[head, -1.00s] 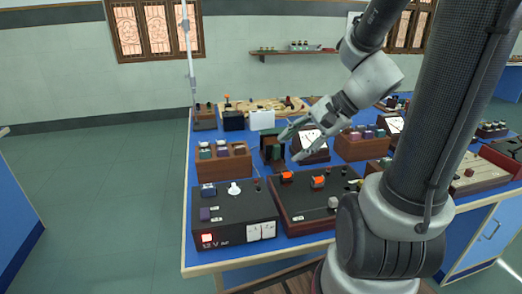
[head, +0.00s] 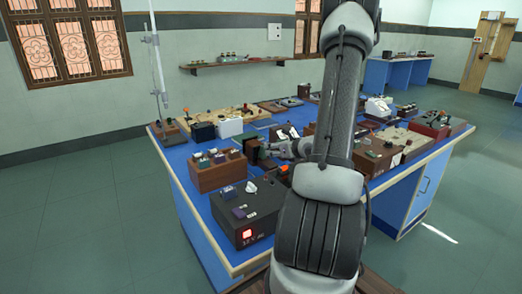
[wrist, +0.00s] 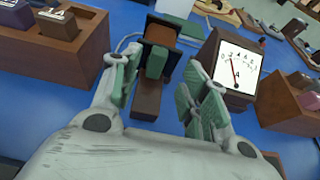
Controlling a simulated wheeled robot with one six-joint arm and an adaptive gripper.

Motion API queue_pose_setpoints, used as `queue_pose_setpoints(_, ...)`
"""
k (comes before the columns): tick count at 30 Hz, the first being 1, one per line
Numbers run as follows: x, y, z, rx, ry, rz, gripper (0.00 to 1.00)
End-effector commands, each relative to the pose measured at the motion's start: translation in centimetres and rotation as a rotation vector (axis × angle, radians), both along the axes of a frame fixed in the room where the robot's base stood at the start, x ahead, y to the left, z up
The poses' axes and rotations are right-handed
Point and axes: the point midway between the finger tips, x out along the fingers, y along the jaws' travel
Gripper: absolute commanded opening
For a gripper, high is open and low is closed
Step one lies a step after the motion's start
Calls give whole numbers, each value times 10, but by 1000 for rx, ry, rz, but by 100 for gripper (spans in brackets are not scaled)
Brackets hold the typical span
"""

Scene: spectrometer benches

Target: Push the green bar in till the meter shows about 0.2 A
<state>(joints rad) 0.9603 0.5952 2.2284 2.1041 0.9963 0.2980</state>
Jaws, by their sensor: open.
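The green bar (wrist: 156,62) stands out from a dark block with a brown top (wrist: 166,34) in the wrist view, above a brown wooden base (wrist: 147,100). The block also shows in the head view (head: 250,149), just left of my gripper (head: 284,150). In the wrist view my gripper (wrist: 162,78) is open and empty, with one green-padded finger on each side of the bar. I cannot tell whether either finger touches it. The meter (wrist: 238,66) stands to the right, its needle leaning left toward the low end of the scale. The exact reading is too small to tell.
A brown box with several compartments (wrist: 40,45) is close on the left. Another brown box (wrist: 292,103) is at the right. In the head view, a dark power box with a red light (head: 245,218) stands at the near table edge. Blue table top shows between items.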

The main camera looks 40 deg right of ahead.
Motion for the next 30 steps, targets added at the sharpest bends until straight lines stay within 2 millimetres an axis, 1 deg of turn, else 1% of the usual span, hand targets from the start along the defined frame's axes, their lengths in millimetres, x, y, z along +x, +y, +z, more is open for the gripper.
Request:
queue_pose_setpoints(6, 34, 0, -14, -1, 0, 6, 45)
queue_pose_setpoints(12, 58, -1, -24, -2, 0, 6, 45)
queue_pose_setpoints(16, 64, -2, -26, -2, 0, 5, 45)
queue_pose_setpoints(23, 64, -2, -26, -2, 0, 5, 45)
queue_pose_setpoints(24, 64, -2, -26, -2, 0, 5, 37)
queue_pose_setpoints(26, 64, -2, -26, -2, 0, 5, 26)
queue_pose_setpoints(30, 64, -2, -26, -2, 0, 5, 1)
